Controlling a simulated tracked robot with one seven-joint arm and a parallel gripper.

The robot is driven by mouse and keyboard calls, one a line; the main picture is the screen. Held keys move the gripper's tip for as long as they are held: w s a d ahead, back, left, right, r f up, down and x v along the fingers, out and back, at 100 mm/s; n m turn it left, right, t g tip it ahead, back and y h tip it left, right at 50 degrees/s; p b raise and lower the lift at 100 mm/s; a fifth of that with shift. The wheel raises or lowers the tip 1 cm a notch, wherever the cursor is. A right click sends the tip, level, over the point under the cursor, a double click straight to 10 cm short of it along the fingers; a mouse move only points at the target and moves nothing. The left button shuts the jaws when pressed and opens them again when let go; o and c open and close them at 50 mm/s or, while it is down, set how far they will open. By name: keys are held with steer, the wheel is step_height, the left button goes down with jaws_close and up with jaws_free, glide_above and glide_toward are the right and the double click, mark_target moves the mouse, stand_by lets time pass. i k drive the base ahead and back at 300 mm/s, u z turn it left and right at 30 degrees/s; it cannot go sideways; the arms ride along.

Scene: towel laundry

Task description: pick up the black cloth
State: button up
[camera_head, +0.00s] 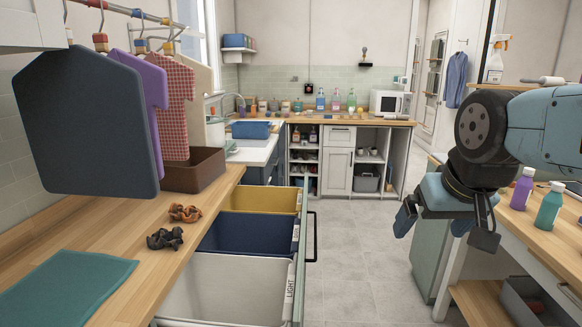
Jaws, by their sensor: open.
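The black cloth (165,238) is a small crumpled dark bundle on the wooden counter at the left, close to the counter's edge above the pulled-out bins. My gripper (446,227) hangs at the right of the view, well apart from the black cloth and over toward the right-hand table. Its two fingers are spread and nothing shows between them.
A brown crumpled cloth (184,213) lies just behind the black one. A flat teal cloth (70,292) lies in front. Yellow (262,199), blue (246,233) and white (232,286) bins stand right of the counter. Garments hang above. The floor (340,265) mid-view is clear.

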mark_target(162, 238)
steer(key=u, duration=1.15)
steer(key=i, duration=0.45)
steer(key=u, duration=0.2)
